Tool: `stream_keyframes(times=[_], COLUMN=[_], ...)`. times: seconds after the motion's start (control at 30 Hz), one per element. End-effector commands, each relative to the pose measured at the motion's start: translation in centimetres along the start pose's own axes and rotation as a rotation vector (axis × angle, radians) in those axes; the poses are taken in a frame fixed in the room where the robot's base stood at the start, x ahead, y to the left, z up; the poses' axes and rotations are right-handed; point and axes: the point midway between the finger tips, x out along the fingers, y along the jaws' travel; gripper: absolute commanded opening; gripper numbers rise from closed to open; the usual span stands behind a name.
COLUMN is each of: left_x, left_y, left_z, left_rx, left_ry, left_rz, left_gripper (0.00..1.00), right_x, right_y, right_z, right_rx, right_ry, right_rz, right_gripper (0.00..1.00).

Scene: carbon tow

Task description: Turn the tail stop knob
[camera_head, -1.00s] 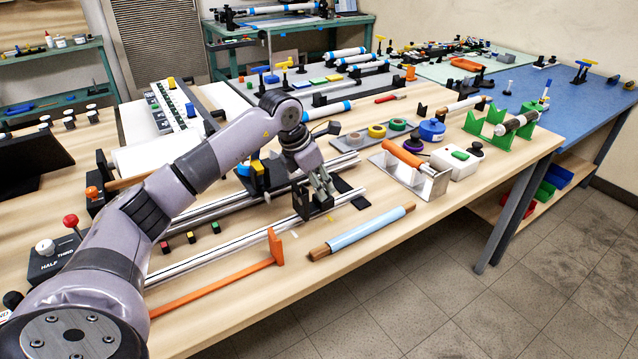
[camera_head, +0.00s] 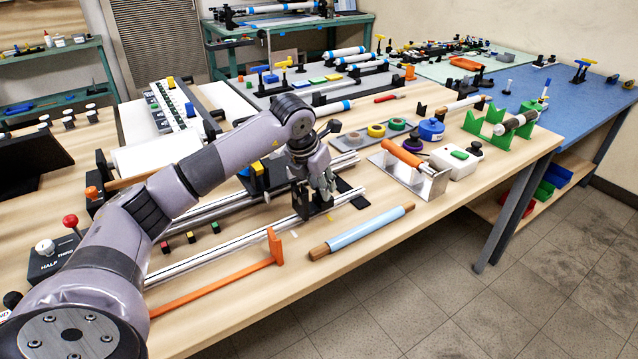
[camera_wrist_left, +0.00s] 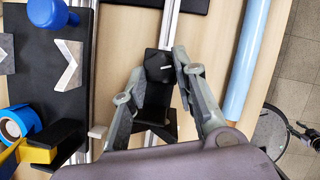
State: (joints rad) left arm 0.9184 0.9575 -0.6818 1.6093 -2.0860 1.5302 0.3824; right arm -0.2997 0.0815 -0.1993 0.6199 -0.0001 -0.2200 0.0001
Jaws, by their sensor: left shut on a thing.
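The tail stop knob (camera_wrist_left: 159,66) is a black faceted knob with a white mark, on a black block on the rail in the left wrist view. My left gripper (camera_wrist_left: 160,70) is shut on it, one finger on each side. In the head view my left gripper (camera_head: 326,194) points down over the black tail stop (camera_head: 312,207) at the near rail; its fingers and wrist hide the knob there. My right gripper is not in view.
Long metal rails (camera_head: 225,244) run along the bench. A light-blue roller with wooden ends (camera_head: 362,231) and an orange T-shaped tool (camera_head: 215,287) lie in front. A blue dumbbell-shaped piece (camera_wrist_left: 50,13) is nearby.

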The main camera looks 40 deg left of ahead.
Motion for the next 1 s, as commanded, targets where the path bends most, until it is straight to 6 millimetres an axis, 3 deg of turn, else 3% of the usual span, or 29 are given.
stream_keyframes(times=[0.6, 1.0], left_x=[0.04, 0.07], left_y=[-0.73, -0.91], left_z=[0.31, 0.48], left_rx=[-0.53, -0.759], left_ry=[-0.002, -0.002], left_rz=[0.22, 0.314], left_gripper=[0.0, 0.0], right_x=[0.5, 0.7], right_y=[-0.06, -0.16], right_z=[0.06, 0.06], right_rx=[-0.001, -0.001], right_ry=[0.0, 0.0], right_rz=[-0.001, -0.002], right_gripper=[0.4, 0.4])
